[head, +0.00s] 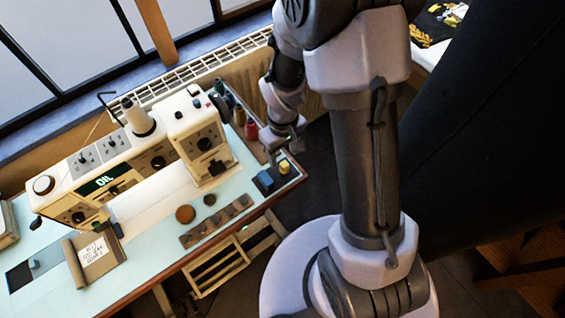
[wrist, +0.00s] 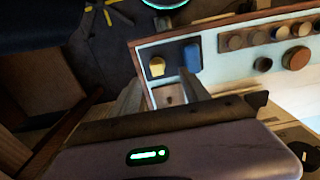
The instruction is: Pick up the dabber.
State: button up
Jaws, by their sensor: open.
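I cannot tell for certain which thing is the dabber. A small yellow piece (wrist: 157,67) and a blue block (wrist: 192,57) sit in separate compartments of a shallow tray at the table's corner. In the head view the yellow piece (head: 284,167) and the blue block (head: 265,180) also show. A third compartment holds a small, indistinct item (wrist: 170,97). My gripper (head: 284,148) is above the tray end. In the wrist view my gripper (wrist: 163,76) is open and empty, its fingers on either side of the yellow piece's area.
A cream sewing machine (head: 140,155) stands on the pale table (head: 150,250). Thread spools (head: 250,130) stand near my gripper at the back. A row of brown discs (head: 215,220) and a round brown piece (head: 185,214) lie in front. A note (head: 95,250) lies left.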

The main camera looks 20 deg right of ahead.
aim_at(284, 163)
jog(key=f+b, duration=0.1)
jog(key=f, duration=0.1)
jog(key=f+b, duration=0.1)
jog(key=f, duration=0.2)
jog(key=f+b, duration=0.1)
jog(key=f, duration=0.1)
jog(key=shift+w+d+f, duration=0.15)
jog(key=shift+d+f, duration=0.1)
jog(key=shift+f, duration=0.05)
jog(key=shift+r, duration=0.2)
grip_shut()
